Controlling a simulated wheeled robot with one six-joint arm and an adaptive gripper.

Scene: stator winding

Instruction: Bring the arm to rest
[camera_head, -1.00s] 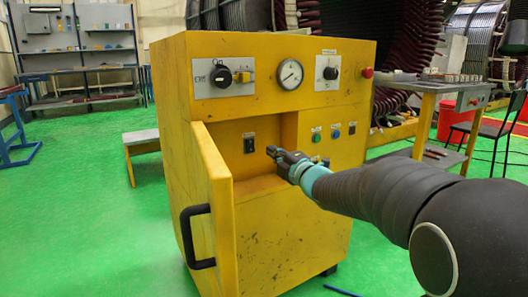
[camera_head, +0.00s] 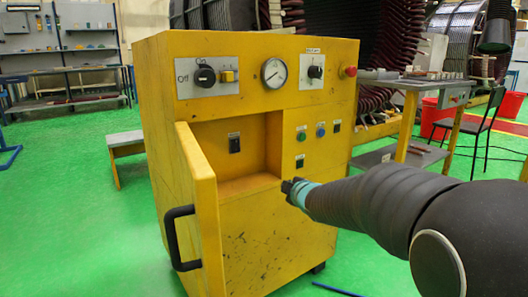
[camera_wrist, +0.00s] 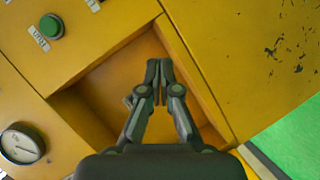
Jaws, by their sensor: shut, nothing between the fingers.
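My gripper (camera_head: 290,190) is at the end of my dark, sleeved arm, in front of the yellow cabinet's lower front, just right of its open recess. In the wrist view, my gripper (camera_wrist: 159,75) has its two fingers together with nothing between them. A black switch (camera_head: 235,143) is on the recess's back wall.
The panel has a rotary knob (camera_head: 205,76), a gauge (camera_head: 274,73), a red button (camera_head: 351,71) and a green button (camera_head: 301,136). A work table (camera_head: 412,85) and a chair (camera_head: 475,125) stand at the right. Green floor (camera_head: 75,220) is clear at the left.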

